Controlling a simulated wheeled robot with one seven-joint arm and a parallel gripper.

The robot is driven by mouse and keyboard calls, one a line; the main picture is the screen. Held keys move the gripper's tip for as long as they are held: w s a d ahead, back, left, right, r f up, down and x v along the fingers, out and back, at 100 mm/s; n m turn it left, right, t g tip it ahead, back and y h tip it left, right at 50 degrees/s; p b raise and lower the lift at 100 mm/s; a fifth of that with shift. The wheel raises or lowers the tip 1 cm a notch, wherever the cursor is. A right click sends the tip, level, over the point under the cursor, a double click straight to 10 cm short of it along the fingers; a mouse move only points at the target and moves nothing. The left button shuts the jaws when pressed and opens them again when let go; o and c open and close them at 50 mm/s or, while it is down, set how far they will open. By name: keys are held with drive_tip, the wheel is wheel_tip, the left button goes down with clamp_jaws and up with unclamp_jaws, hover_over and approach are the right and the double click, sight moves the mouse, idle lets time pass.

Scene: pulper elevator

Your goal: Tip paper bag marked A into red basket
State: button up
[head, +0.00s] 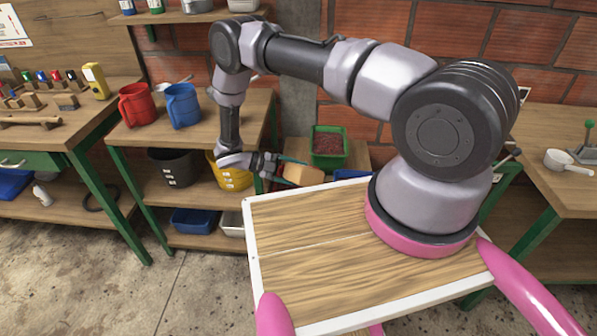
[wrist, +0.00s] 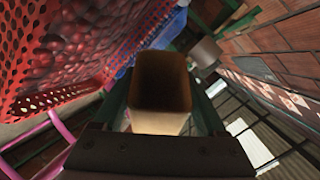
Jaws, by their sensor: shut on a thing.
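A tan paper bag (head: 303,175) is between the fingers of my gripper (head: 289,171), just beyond the far edge of my wooden top in the head view. In the wrist view the bag (wrist: 160,118) sits between both fingers, its dark open mouth showing. My gripper (wrist: 160,105) is shut on it. No letter can be read on the bag. A red perforated basket (wrist: 88,40) fills the upper left of the wrist view, beside the bag and apart from it in the picture. Dark red round contents show through it.
A green crate (head: 328,160) with dark red contents stands by the brick wall. A yellow bucket (head: 233,178) and black bucket (head: 174,170) sit on the lower shelf left of the gripper. Red (head: 137,104) and blue (head: 182,105) jugs stand on the table above.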

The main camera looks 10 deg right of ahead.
sight(297, 167)
drive_tip(key=shift+s+d+r+m+t+y, duration=0.15)
drive_tip(key=shift+s+m+t+y, duration=0.2)
drive_tip(key=shift+m+t, duration=0.2)
drive_tip(key=shift+s+d+m+t+y, duration=0.1)
drive_tip(key=shift+s+m+t+y, duration=0.15)
drive_tip(key=shift+m+t+y, duration=0.25)
drive_tip(key=t, duration=0.1)
drive_tip(key=s+r+m+t+y, duration=0.1)
drive_tip(key=r+m+t, duration=0.1)
drive_tip(key=shift+s+d+r+m+y, duration=0.15)
drive_tip(key=shift+d+m+y, duration=0.1)
drive_tip(key=r+m+t, duration=0.1)
drive_tip(key=s+r+m+t+y, duration=0.1)
drive_tip(key=shift+d+t, duration=0.1)
drive_tip(key=shift+t, duration=0.25)
drive_tip(key=m+t, duration=0.2)
drive_tip(key=t, duration=0.1)
drive_tip(key=shift+s+r+m+t+y, duration=0.15)
drive_tip(key=shift+r+m+t+y, duration=0.05)
drive_tip(key=shift+m+t+y, duration=0.1)
drive_tip(key=m+t, duration=0.1)
drive_tip(key=f+m+t, duration=0.1)
drive_tip(key=m+t, duration=0.1)
drive_tip(key=shift+w+f, duration=0.1)
drive_tip(key=shift+w, duration=0.1)
